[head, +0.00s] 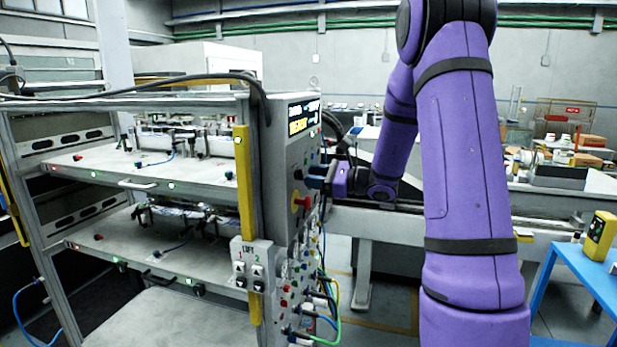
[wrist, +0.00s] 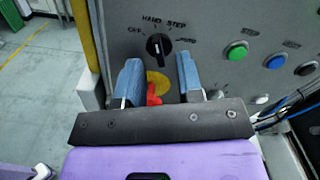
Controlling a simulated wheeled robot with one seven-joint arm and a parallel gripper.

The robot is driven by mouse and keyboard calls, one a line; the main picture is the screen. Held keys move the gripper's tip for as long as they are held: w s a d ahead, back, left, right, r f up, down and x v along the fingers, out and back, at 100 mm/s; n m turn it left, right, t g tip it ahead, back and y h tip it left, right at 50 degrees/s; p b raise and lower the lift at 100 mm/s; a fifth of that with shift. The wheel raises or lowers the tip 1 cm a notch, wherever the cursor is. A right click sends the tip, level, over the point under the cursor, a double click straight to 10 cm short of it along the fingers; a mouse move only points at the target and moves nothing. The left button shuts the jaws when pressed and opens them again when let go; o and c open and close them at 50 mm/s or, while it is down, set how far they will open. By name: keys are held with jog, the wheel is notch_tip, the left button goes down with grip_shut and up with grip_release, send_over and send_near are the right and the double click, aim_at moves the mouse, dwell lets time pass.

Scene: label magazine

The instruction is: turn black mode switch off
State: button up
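The black mode switch (wrist: 158,47) is a round rotary knob on the grey panel (wrist: 215,25) in the wrist view. Labels around it read OFF at left, HAND and STEP above, and a partly blurred one at right. Its pale mark points up, near HAND. My gripper (wrist: 159,66) is open, with blue fingers to the left and right, just below the knob in the picture. Nothing is seen between the fingers being held, and I see no contact with the knob. In the head view my gripper (head: 318,178) is at the panel's upper part, beside a small dark knob (head: 298,174).
A red handle on a yellow disc (wrist: 154,85) sits below the knob, partly hidden by my gripper. Green (wrist: 237,50), blue (wrist: 276,61) and black buttons are to the right. Cables (head: 328,300) hang from the lower panel. A blue table (head: 590,275) stands at right.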

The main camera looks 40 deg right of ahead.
jog(key=shift+x, duration=0.9)
grip_shut()
jog(key=shift+n, duration=0.3)
jog(key=n, duration=0.4)
jog(key=shift+n, duration=2.1)
